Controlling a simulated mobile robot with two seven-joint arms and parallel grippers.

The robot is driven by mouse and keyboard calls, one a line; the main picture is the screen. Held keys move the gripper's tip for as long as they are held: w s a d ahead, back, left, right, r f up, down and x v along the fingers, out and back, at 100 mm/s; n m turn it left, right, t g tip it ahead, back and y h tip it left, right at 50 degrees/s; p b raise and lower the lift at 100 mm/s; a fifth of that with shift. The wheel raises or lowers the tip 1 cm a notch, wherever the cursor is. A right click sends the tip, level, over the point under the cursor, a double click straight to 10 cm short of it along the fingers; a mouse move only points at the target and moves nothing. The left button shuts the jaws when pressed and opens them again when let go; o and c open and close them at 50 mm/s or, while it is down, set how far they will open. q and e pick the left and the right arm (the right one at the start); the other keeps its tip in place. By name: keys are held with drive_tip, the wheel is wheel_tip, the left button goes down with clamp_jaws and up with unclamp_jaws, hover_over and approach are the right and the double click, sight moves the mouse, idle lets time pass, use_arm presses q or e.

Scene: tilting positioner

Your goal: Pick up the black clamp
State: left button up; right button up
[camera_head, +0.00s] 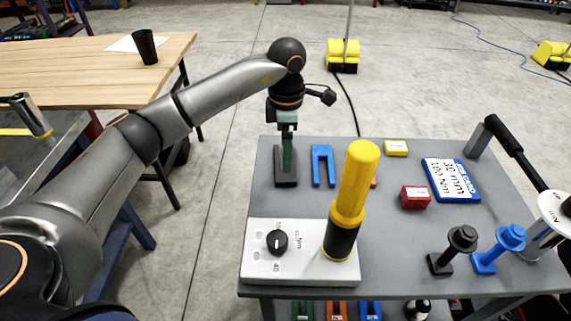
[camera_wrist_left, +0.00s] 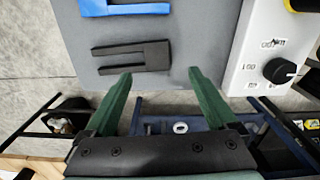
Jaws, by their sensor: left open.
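The black clamp (camera_head: 286,179) is a flat slotted piece lying on the grey table, near its left edge. In the head view, my left gripper (camera_head: 287,148) points down over it and hides part of it. My right gripper is not in view.
A blue slotted clamp (camera_head: 323,166) lies just right of the black one. A white control box (camera_head: 300,266) with a dial and a tall yellow cylinder (camera_head: 354,185) stand nearer. Red block (camera_head: 415,197), black knobbed piece (camera_head: 453,250) and blue knobbed piece (camera_head: 499,249) are further right.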

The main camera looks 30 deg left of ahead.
sight(286, 175)
use_arm(q)
drive_tip(key=f, duration=0.4)
drive_tip(key=f+p, duration=0.1)
drive_tip(key=f, duration=0.3)
drive_tip(key=shift+w+a+f, duration=0.2)
clamp_jaws()
idle(0.5)
drive_tip(key=shift+r, duration=0.15)
